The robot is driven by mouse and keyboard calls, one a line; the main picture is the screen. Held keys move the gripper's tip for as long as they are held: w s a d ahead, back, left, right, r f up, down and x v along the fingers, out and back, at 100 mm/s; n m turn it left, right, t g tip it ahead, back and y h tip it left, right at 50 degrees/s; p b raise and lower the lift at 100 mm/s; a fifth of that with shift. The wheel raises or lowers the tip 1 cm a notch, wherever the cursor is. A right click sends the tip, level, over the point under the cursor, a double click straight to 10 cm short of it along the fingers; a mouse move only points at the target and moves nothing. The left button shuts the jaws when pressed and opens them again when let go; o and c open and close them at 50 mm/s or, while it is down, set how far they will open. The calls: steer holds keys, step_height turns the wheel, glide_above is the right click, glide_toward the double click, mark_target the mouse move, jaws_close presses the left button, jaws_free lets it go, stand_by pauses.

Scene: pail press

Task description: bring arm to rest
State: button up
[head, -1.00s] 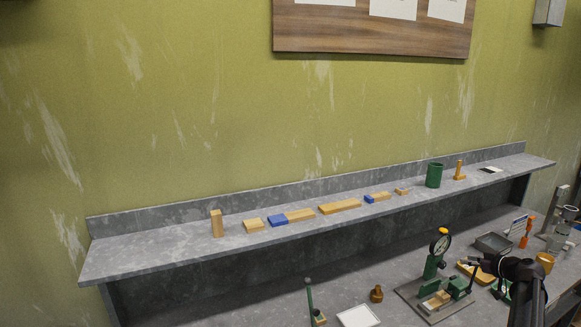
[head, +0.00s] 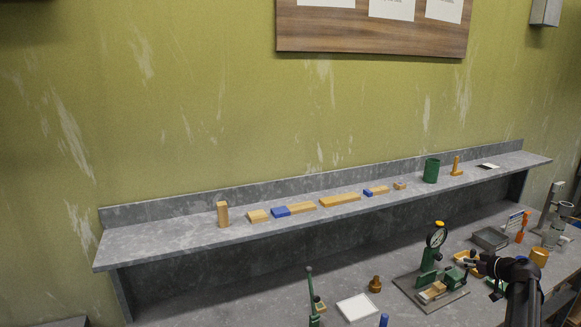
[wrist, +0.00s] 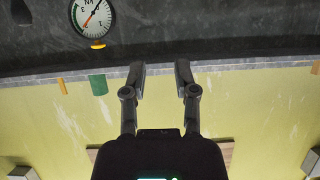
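My arm's dark end and my gripper (head: 468,259) show at the lower right of the head view, beside the green press with a round dial (head: 436,238). In the wrist view my gripper (wrist: 160,72) has its two fingers well apart, with nothing between them. The wrist picture is upside down; the dial (wrist: 91,16) shows at its top left, apart from the fingers. In the head view the gripper's fingers are small and partly merge with the dark arm.
A grey shelf (head: 160,240) along the wall bears wooden and blue blocks, a green cup (head: 431,170) and an orange peg (head: 456,166). The bench below holds a white-topped plate (head: 357,307), a brass weight (head: 375,284), a grey tray (head: 490,238) and a brass cup (head: 539,257).

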steer(key=s+a+f+g, duration=0.2)
steer(key=a, duration=0.6)
steer(key=s+a+f+m+g, duration=0.1)
steer(key=a+f+g, duration=0.1)
steer(key=a, duration=0.6)
steer(key=s+a+f+g, duration=0.2)
steer(key=a+f, duration=0.1)
steer(key=a, duration=0.5)
steer(key=s+a+f+m+g+h, duration=0.3)
steer(key=s+a+g+h, duration=0.2)
steer(key=s+a, duration=1.05)
steer(key=shift+g, duration=0.3)
steer(key=f+b, duration=0.3)
steer(key=s+f+b, duration=0.1)
steer(key=f+b, duration=0.2)
steer(key=f, duration=0.1)
steer(key=a+f+b, duration=0.1)
steer(key=f+b, duration=0.2)
steer(key=b, duration=0.1)
steer(key=shift+s+f, duration=0.15)
steer(key=shift+f, duration=0.1)
steer(key=shift+o, duration=1)
